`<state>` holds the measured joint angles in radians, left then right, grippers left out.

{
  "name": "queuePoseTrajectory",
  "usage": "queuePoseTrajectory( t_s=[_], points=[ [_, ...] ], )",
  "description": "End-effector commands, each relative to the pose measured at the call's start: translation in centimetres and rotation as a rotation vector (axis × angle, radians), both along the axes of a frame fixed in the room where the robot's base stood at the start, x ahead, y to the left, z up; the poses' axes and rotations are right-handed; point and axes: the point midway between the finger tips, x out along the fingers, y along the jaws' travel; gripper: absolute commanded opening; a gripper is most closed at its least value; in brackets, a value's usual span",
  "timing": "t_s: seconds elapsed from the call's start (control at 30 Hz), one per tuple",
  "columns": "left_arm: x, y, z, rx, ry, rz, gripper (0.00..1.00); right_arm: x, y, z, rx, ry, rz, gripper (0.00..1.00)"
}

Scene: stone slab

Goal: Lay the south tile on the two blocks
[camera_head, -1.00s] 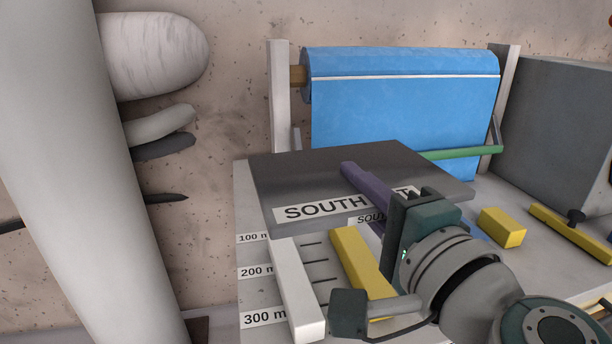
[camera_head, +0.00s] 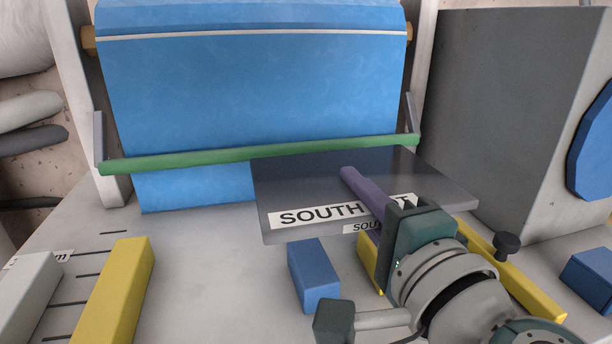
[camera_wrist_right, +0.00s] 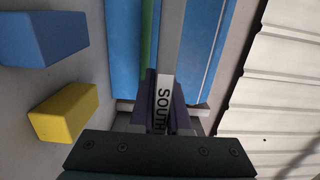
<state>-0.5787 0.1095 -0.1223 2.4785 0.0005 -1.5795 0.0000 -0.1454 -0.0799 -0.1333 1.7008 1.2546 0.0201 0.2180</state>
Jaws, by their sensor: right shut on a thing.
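The south tile (camera_head: 290,190) is a flat dark grey plate with a white "SOUTH" label on its front edge. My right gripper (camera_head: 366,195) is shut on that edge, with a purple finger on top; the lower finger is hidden. The tile is level and held above the slab. A blue block (camera_head: 314,276) stands below its front edge, and a yellow block (camera_head: 370,264) is partly hidden behind the gripper. In the right wrist view the tile (camera_wrist_right: 163,100) is edge-on between the fingers, apart from the blue block (camera_wrist_right: 44,38) and yellow block (camera_wrist_right: 62,112) at left. My left gripper is out of view.
A blue sheet (camera_head: 250,80) on a roller with a green bar (camera_head: 260,153) stands behind the tile. A large grey box (camera_head: 500,110) is at right. A yellow bar (camera_head: 520,280) with a black knob lies right of the gripper; another yellow bar (camera_head: 115,290) lies left.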

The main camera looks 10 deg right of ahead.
Motion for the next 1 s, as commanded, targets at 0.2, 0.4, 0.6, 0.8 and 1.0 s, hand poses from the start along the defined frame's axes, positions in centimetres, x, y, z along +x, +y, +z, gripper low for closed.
queuePoseTrajectory(
  t_s=[0.2, 0.4, 0.6, 0.8, 1.0],
  points=[
    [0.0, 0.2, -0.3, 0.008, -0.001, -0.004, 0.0, 0.0, 0.1, -0.1, 0.001, -0.003, -0.001, 0.0],
    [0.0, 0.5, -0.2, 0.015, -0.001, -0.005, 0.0, 0.0, 0.0, -0.1, 0.001, -0.003, -0.002, 0.0],
    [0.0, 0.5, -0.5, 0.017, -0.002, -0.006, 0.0, 0.0, 0.0, -0.4, 0.0, -0.004, -0.002, 0.0],
    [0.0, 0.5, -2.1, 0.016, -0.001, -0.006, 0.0, 0.0, 0.0, -2.1, 0.0, -0.004, -0.002, 0.0],
    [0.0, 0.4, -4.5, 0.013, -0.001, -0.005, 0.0, 0.0, 0.0, -4.5, -0.001, -0.004, -0.002, 0.0]
  ],
)
